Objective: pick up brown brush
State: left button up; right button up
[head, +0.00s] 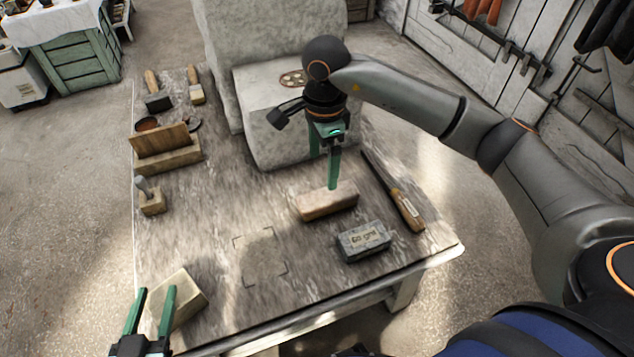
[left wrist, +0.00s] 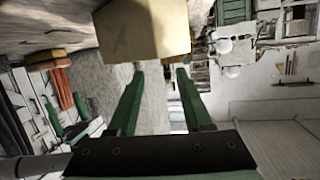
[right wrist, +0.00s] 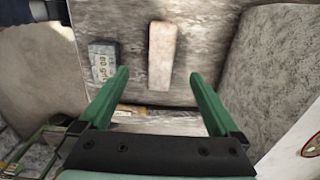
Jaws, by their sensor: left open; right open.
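The brown brush (head: 327,203) looks like a long, low block with a brown top. It lies on the worn table, right of the middle. In the right wrist view the brush (right wrist: 161,55) lies beyond the fingertips, between their lines. My right gripper (head: 331,184) is open, points down and is over the brush's far side; the right wrist view shows nothing between its fingers (right wrist: 158,75). My left gripper (head: 154,290) is open and empty at the table's front left corner, by a yellowish block (head: 184,300). That block also shows in the left wrist view (left wrist: 145,30).
A grey lettered block (head: 364,241) lies just right of the brush. A wooden-handled file (head: 405,208) lies further right. Large plaster blocks (head: 275,120) stand behind. Two wooden-handled brushes (head: 154,92) (head: 196,88) and a wooden holder (head: 168,155) are at back left. The table's middle is clear.

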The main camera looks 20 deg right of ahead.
pick_arm(q)
jog(key=shift+w+r, duration=0.1)
jog(key=shift+w, duration=0.15)
jog(key=r+t, duration=0.1)
jog(key=r, duration=0.1)
jog(key=r+t, duration=0.1)
jog(key=r, duration=0.1)
jog(key=w+r+m+t+h+b, duration=0.1)
jog(key=r, duration=0.1)
jog(key=shift+d, duration=0.1)
pick_arm(e)
send_over(322, 196)
notch_tip(322, 196, down, 6)
jog(key=shift+s+r, duration=0.1)
jog(key=shift+r, duration=0.05)
notch_tip(322, 196, down, 7)
jog(key=shift+r+b, duration=0.2)
jog(key=shift+b, duration=0.55)
pick_arm(q)
notch_tip(322, 196, up, 8)
jog(key=m+t+h, duration=0.1)
jog(key=t+h, duration=0.1)
jog(key=t, duration=0.1)
jog(key=shift+s+d+m, duration=0.25)
jog(key=shift+s+m, duration=0.05)
jog(key=shift+m, duration=0.1)
jog(key=shift+r, duration=0.1)
pick_arm(e)
grip_shut()
